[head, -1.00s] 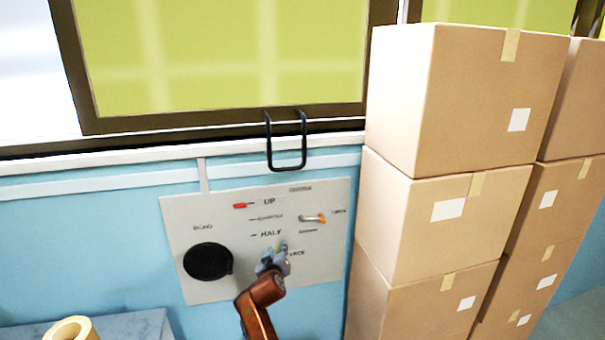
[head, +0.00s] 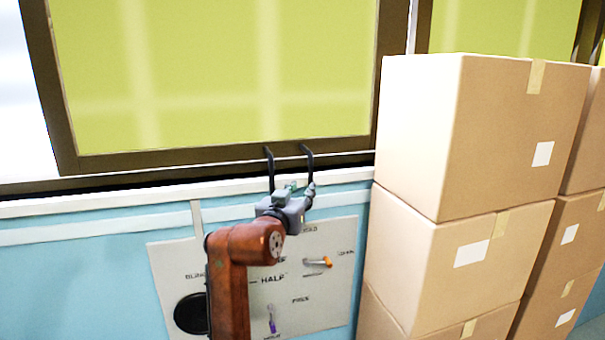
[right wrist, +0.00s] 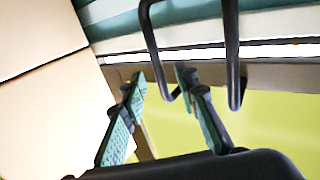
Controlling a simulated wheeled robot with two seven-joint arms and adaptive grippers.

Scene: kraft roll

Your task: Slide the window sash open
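The window sash (head: 215,157) is a yellow-green pane in a dark brown frame. A black U-shaped handle (head: 269,165) hangs at its bottom rail; it also shows in the right wrist view (right wrist: 233,60). My right gripper (head: 299,187) is up at the handle's lower part, hiding it in the head view. In the right wrist view its green-padded fingers (right wrist: 162,77) are apart, with the handle leg nearer the boxes appearing between their tips. Contact cannot be told. My left gripper is not in view.
Stacked cardboard boxes (head: 490,130) stand close on the right, beside the sash's right edge. Below the white sill is a grey control panel (head: 335,290) with an orange-tipped lever (head: 318,262), a purple-tipped lever (head: 272,320) and a black round knob (head: 190,313).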

